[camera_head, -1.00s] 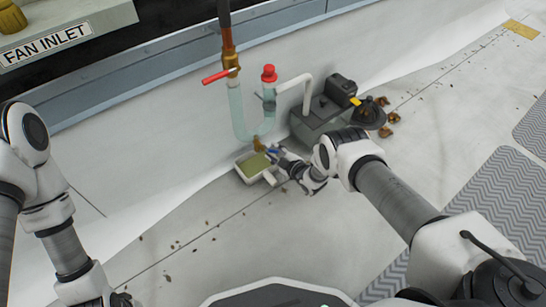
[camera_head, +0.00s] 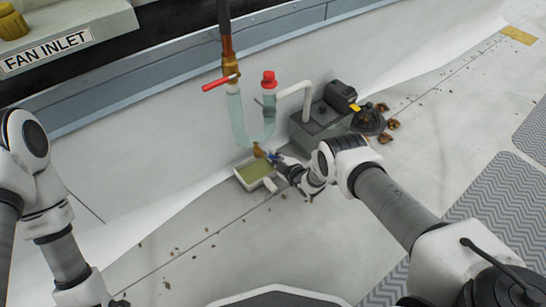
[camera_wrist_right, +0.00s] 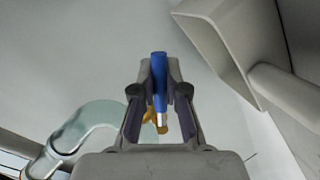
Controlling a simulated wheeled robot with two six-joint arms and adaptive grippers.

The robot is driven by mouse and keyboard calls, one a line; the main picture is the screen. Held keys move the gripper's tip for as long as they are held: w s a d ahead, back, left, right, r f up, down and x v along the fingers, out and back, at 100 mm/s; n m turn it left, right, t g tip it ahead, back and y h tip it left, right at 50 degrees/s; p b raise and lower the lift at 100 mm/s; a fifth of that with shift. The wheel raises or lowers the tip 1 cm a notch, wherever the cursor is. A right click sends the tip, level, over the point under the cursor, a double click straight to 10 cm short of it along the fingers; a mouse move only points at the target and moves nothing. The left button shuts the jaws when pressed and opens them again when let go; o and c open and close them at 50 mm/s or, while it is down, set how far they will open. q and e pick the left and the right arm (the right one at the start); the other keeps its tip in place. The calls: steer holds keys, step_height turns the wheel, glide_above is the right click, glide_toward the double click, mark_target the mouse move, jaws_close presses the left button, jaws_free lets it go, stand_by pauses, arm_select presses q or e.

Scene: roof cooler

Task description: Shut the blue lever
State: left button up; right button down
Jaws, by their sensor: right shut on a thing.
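The blue lever (camera_wrist_right: 159,72) stands between the fingertips of my right gripper (camera_wrist_right: 160,92) in the right wrist view, and the fingers are shut on it. Part of the brass valve (camera_wrist_right: 155,118) shows behind and below it. In the head view my right gripper (camera_head: 276,160) is at the low end of the clear U-shaped pipe, just right of the brass valve (camera_head: 258,151). Only a small bit of the blue lever (camera_head: 273,156) shows there. My left arm is at the left; its gripper (camera_head: 118,301) is mostly cut off by the bottom edge, so its jaws cannot be read.
A pale tray (camera_head: 246,184) with greenish liquid lies under the valve. The clear U-pipe (camera_head: 239,125) has a red handle (camera_head: 216,83) and a red cap (camera_head: 269,78). A grey pump box (camera_head: 318,122) stands close on the right. The floor in front is mostly clear, with scattered debris.

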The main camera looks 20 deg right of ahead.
steer(key=r+n+p, duration=0.1)
steer(key=d+r+n+h, duration=0.1)
steer(key=n, duration=0.1)
steer(key=shift+w+r+t+p, duration=0.15)
steer(key=shift+w+t+p, duration=0.05)
steer(key=shift+t+p, duration=0.2)
steer(key=shift+w+d+r+n+t+h+p, duration=0.1)
steer(key=shift+r+n+t+h+p, duration=0.25)
steer(key=shift+n, duration=0.5)
steer(key=shift+d+r+n+t+h+p, duration=0.15)
steer(key=shift+r+n+h, duration=0.2)
steer(key=shift+r+n, duration=0.35)
steer(key=shift+f, duration=0.15)
steer(key=c, duration=1.2)
jaws_free()
steer(key=shift+a, duration=0.1)
